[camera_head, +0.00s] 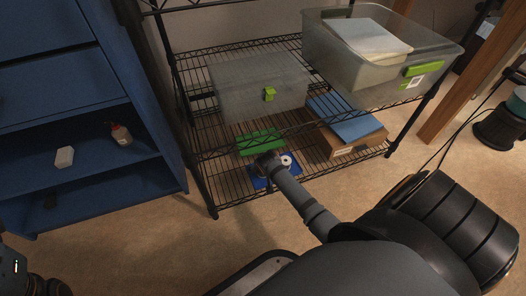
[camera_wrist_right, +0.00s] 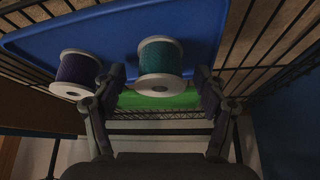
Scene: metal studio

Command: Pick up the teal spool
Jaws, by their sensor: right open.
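The teal spool (camera_wrist_right: 161,57), with white flanges, stands on a blue tray (camera_wrist_right: 110,30) in the right wrist view. My right gripper (camera_wrist_right: 159,74) is open, with one finger on each side of the teal spool; I cannot tell whether they touch it. A purple-blue spool (camera_wrist_right: 77,70) stands beside it, just outside the left finger. In the head view my right gripper (camera_head: 268,159) reaches onto the wire rack's lower shelf, over the blue tray (camera_head: 259,184). A white-ended spool (camera_head: 287,160) shows beside it; the teal spool seems hidden by the gripper.
The wire shelf above (camera_head: 290,122) holds a grey bin (camera_head: 240,80) with a green latch and a larger clear bin (camera_head: 385,72). A green object (camera_head: 258,139) and a cardboard box (camera_head: 345,143) are close to the gripper. A blue cabinet (camera_head: 75,110) stands left.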

